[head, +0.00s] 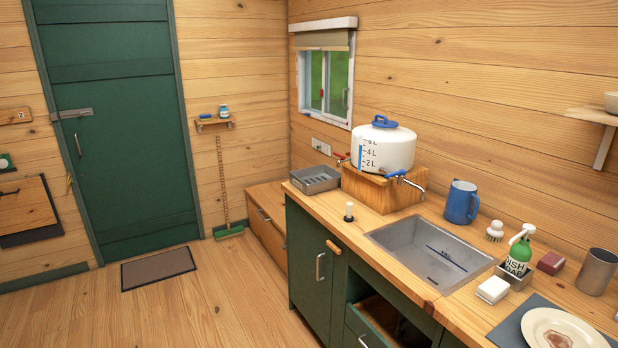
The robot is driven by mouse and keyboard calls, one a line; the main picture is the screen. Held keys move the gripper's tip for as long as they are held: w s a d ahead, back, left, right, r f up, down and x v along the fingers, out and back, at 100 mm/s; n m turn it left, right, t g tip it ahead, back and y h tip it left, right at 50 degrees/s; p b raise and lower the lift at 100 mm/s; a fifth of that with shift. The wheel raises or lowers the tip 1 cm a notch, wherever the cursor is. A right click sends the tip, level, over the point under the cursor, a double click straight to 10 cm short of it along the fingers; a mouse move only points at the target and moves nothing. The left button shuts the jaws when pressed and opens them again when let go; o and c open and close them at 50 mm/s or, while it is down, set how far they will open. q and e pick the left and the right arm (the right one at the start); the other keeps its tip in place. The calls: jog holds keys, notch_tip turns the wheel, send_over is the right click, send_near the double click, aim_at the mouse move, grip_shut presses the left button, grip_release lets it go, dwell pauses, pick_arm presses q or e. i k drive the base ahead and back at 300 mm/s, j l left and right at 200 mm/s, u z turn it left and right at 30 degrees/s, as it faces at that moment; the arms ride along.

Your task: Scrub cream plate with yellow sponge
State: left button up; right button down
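A cream plate (536,323) with a brown stain on its middle lies on a dark grey mat (507,332) at the bottom right of the counter, cut off by the frame edge. I see no plainly yellow sponge. A pale off-white block (493,289) lies on the counter between the sink and the plate; I cannot tell whether it is a sponge. A reddish-brown block (551,262) lies behind the soap caddy. Neither of my grippers is in view.
A metal sink (399,242) is set in the wooden counter (450,308). Around it stand a water tank (384,149), a blue jug (461,203), a brush (495,230), a green dish soap bottle (518,256) and a metal cup (597,271). A drawer (372,329) below is open.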

aim_at(493, 288)
jog(key=z, duration=1.25)
jog(key=i+j, duration=0.15)
jog(key=j, duration=0.25)
jog(key=i+j+u, duration=0.1)
jog(key=j, duration=0.25)
jog(key=i, duration=0.1)
